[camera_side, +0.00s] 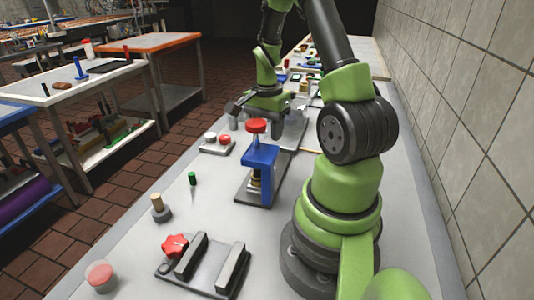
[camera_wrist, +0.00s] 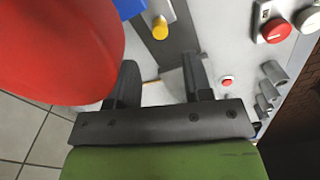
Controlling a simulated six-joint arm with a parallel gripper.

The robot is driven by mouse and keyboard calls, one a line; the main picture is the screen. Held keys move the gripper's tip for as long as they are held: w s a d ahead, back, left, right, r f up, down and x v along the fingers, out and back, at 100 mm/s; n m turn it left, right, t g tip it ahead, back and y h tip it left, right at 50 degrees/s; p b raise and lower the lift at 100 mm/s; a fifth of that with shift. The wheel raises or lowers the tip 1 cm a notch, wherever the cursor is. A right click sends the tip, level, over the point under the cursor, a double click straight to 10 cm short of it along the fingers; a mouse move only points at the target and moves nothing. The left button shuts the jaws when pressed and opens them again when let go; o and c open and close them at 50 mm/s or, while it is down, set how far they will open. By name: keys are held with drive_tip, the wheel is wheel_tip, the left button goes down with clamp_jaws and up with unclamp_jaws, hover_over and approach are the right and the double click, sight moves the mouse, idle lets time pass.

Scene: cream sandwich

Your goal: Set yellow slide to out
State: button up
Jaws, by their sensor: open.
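In the wrist view a short yellow peg (camera_wrist: 160,27) stands by a dark grey strip, beside a blue part (camera_wrist: 129,7); I take it for the yellow slide's knob, and how far out it sits I cannot tell. In the side view I cannot make out the peg. My gripper (camera_side: 258,113) hangs beyond the blue press (camera_side: 262,160), which has a red knob (camera_side: 256,126) on top. In the wrist view my gripper (camera_wrist: 160,82) has its two dark fingers spread, with nothing between them. The red knob (camera_wrist: 55,45) fills the left, close to the camera.
A plate with a red and a white button (camera_side: 218,142) lies left of the press. A green peg (camera_side: 192,178), a wooden peg on a round base (camera_side: 159,207), a red star knob (camera_side: 174,246) and a red button (camera_side: 100,276) stand nearer. A tiled wall (camera_side: 480,100) borders the right.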

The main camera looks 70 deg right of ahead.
wheel_tip(320, 180, down, 7)
drive_tip(key=shift+f, duration=0.15)
clamp_jaws()
